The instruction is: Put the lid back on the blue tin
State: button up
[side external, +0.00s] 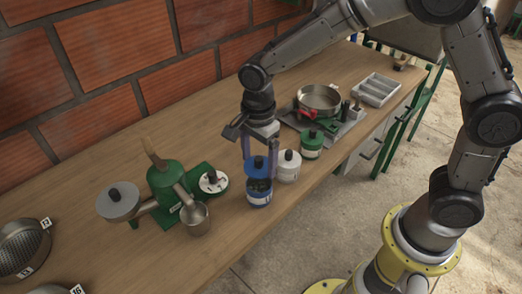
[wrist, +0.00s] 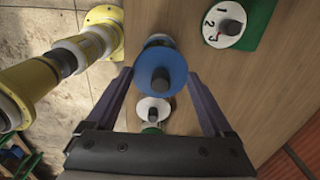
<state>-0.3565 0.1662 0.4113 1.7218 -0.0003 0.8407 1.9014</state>
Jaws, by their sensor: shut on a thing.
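My gripper (side external: 258,168) points down over the table, its fingers closed on the blue lid (side external: 256,162), a round disc with a black knob. In the wrist view the lid (wrist: 160,82) lies between the two fingertips (wrist: 161,76). The blue tin (side external: 259,199), with a white label band, stands upright on the table just below the lid. Its open top shows dark contents, and a gap shows between lid and tin. In the wrist view the lid hides most of the tin.
Close by stand a white tin (side external: 288,168) and a green tin (side external: 311,146), both lidded. A numbered dial (side external: 213,182) on a green base and a green grinder-like machine (side external: 166,184) with a metal cup (side external: 196,219) are left. A pan (side external: 319,99) and grey tray (side external: 376,89) stand farther back.

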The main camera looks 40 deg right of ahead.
jog(key=shift+f, duration=2.4)
jog(key=shift+f, duration=0.15)
dwell(0.5)
jog(key=o, duration=1.1)
jog(key=shift+c, duration=0.2)
jog(key=shift+r, duration=3.55)
jog(key=shift+c, duration=0.3)
grip_shut()
